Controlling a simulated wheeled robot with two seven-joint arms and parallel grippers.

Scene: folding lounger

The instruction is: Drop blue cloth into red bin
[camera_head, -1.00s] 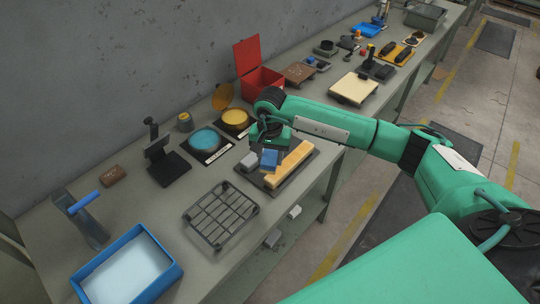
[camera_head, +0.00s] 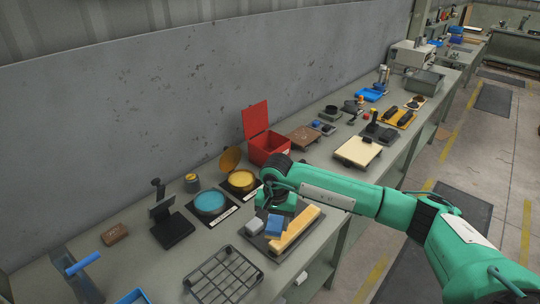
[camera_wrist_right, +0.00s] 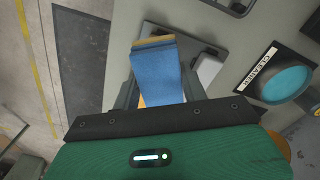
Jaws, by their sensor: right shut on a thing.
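The blue cloth (camera_head: 274,227) is a small block-like piece under my right gripper (camera_head: 274,212), at the dark tray with the yellow-orange bar. In the right wrist view my right gripper (camera_wrist_right: 158,98) is shut on the blue cloth (camera_wrist_right: 158,72), which sticks out beyond the fingers. I cannot tell whether the cloth still touches the tray. The red bin (camera_head: 272,150) stands farther back on the bench by the wall, with its lid raised. My left gripper is not in view.
The dark tray holds a yellow-orange bar (camera_head: 298,228) and a grey block (camera_head: 254,225). Between it and the bin are a yellow dish (camera_head: 240,179) with a raised lid and a teal dish (camera_head: 209,202). A wire rack (camera_head: 223,274) lies in front. A pale board (camera_head: 358,151) lies right.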

